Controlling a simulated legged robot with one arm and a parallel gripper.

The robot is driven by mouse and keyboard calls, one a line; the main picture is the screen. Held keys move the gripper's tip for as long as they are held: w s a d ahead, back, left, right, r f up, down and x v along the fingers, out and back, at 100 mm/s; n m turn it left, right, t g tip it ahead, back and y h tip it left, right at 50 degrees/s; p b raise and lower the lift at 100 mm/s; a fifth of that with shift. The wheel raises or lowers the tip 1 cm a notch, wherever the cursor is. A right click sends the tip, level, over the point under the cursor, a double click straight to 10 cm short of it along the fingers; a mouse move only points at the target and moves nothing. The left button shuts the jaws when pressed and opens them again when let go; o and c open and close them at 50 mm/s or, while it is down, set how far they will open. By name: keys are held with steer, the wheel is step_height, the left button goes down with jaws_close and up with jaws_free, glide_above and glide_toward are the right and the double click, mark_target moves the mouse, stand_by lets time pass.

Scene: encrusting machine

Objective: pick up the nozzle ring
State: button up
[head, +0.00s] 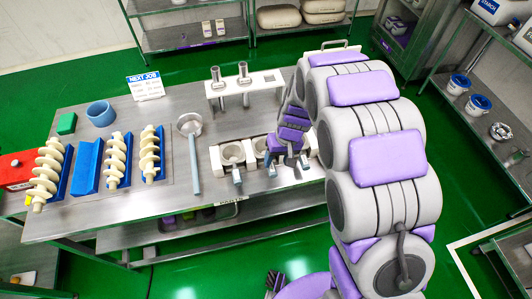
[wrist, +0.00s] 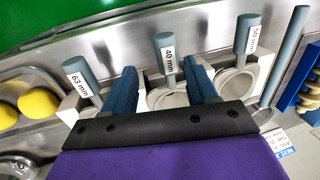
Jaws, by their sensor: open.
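Several nozzle rings with grey handles sit in white blocks near the front edge of the steel table. In the wrist view the 40 mm ring (wrist: 168,98) is in the middle, its labelled handle (wrist: 163,45) pointing away from me. The 63 mm ring's handle (wrist: 81,80) is on the left and the 50 mm ring (wrist: 234,82) on the right. My gripper (wrist: 160,66) is open, its two blue fingers on either side of the 40 mm ring, with nothing clamped. Its palm hides the ring's near side. In the head view my gripper (head: 290,152) is over the blocks and hides part of them.
A ladle-like strainer (head: 190,127) lies left of the blocks. A white stand with two metal tubes (head: 244,85) is behind them. White augers on blue trays (head: 118,160), a blue cup (head: 100,114) and a sign (head: 145,86) are farther left. Shelves (head: 195,30) stand behind.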

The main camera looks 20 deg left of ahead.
mark_target(272, 167)
steer(key=f, duration=0.1)
steer(key=s+a+f, duration=0.1)
steer(key=f, duration=0.1)
steer(key=f+b, duration=0.1)
steer(key=f, duration=0.1)
steer(key=shift+s+a+f, duration=0.15)
steer(key=shift+a+f, duration=0.1)
steer(key=shift+a, duration=0.1)
steer(key=shift+r, duration=0.1)
steer(key=shift+c, duration=0.6)
jaws_close()
